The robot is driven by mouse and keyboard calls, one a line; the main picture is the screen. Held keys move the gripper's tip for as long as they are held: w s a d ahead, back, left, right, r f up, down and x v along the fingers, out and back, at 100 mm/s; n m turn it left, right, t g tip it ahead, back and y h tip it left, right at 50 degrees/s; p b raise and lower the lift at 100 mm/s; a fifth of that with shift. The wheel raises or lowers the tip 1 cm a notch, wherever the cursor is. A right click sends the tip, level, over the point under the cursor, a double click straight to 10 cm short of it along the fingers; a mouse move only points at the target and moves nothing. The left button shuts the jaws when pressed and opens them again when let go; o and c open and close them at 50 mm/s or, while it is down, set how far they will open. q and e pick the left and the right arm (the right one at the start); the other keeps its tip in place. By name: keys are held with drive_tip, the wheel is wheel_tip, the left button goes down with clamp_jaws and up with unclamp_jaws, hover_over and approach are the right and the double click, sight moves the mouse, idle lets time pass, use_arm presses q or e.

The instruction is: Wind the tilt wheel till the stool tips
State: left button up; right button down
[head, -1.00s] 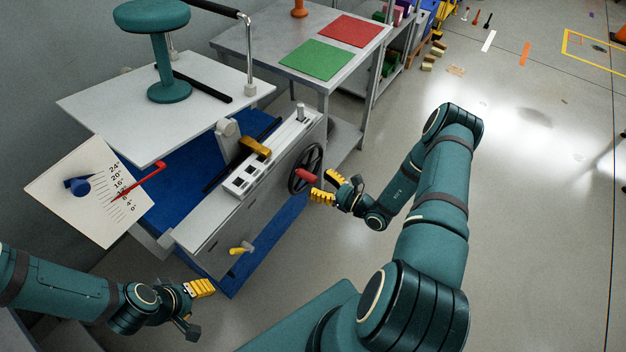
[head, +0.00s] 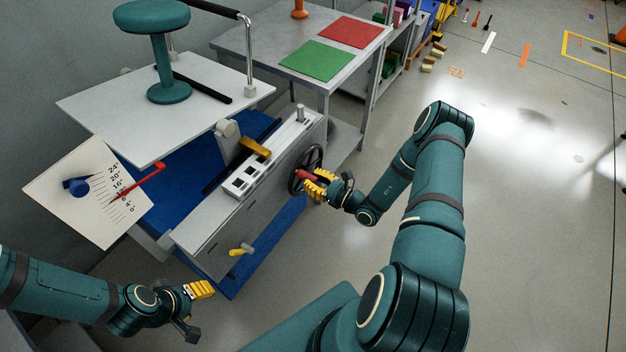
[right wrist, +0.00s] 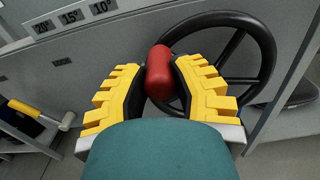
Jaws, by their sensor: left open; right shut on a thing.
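The teal stool (head: 163,45) stands upright on the white platform (head: 110,110) at the upper left. The black tilt wheel (head: 296,178) is on the side of the grey bench, with a red handle (head: 307,174). My right gripper (head: 318,182) is at the wheel, shut on the red handle. In the right wrist view the yellow fingers close on both sides of the red handle (right wrist: 161,72), with the wheel (right wrist: 245,45) behind it. My left gripper (head: 197,302) is open and empty at the lower left, away from the bench. A red pointer (head: 150,177) lies across the angle scale (head: 85,205).
A yellow-brown block (head: 256,146) sits on the bench top. A grey table (head: 255,55) with green and red mats stands behind.

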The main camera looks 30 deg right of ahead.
drive_tip(key=shift+w+d+r+m, duration=0.35)
drive_tip(key=shift+d+r+m, duration=0.35)
drive_tip(key=shift+m, duration=0.5)
drive_tip(key=shift+f, duration=0.1)
drive_tip(key=c, duration=0.7)
unclamp_jaws()
drive_tip(key=shift+s, duration=0.1)
drive_tip(key=v, duration=1.2)
